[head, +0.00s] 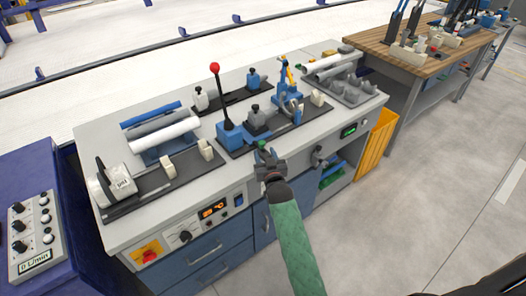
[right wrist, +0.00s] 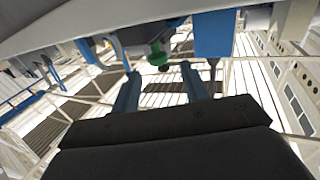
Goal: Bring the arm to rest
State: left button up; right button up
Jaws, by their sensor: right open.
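My right gripper (head: 268,158) is at the front edge of the grey workbench (head: 230,168), in front of the blue clamping fixture. Its two fingers are apart with nothing held between them, as the right wrist view (right wrist: 160,76) shows. A green knob (right wrist: 158,54) shows just beyond the fingers; I cannot tell whether they touch it. White, grey and blue pipes (head: 170,134) lie side by side on a rack at the bench's left. A grey holder with a white pipe (head: 322,62) is at its right end. My left gripper is not in view.
The blue fixture has a red-knobbed lever (head: 215,68) standing up. A control box with dials (head: 36,232) is at the left. A yellow bin (head: 375,145) stands beside the bench, and a wooden table (head: 410,42) is beyond. The floor at the right is clear.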

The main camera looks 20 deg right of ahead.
jog(key=shift+s, duration=0.4)
jog(key=s+f+n+g+y, duration=0.1)
jog(key=s+f+g, duration=0.3)
jog(key=s, duration=0.6)
jog(key=s+f+g, duration=0.4)
jog(key=s, duration=0.7)
jog(key=s+r+n+g, duration=0.15)
jog(key=s+g, duration=0.45)
jog(key=s, duration=1.5)
jog(key=s+a+f+g, duration=0.1)
jog(key=f, duration=1.1)
jog(key=s+a+f+g, duration=0.1)
jog(key=s+a+f, duration=0.1)
jog(key=f, duration=1.1)
jog(key=s+a+f, duration=0.1)
jog(key=f, duration=1.2)
jog(key=shift+s+a+g+y, duration=0.25)
jog(key=shift+g+y, duration=0.05)
jog(key=shift+g, duration=0.1)
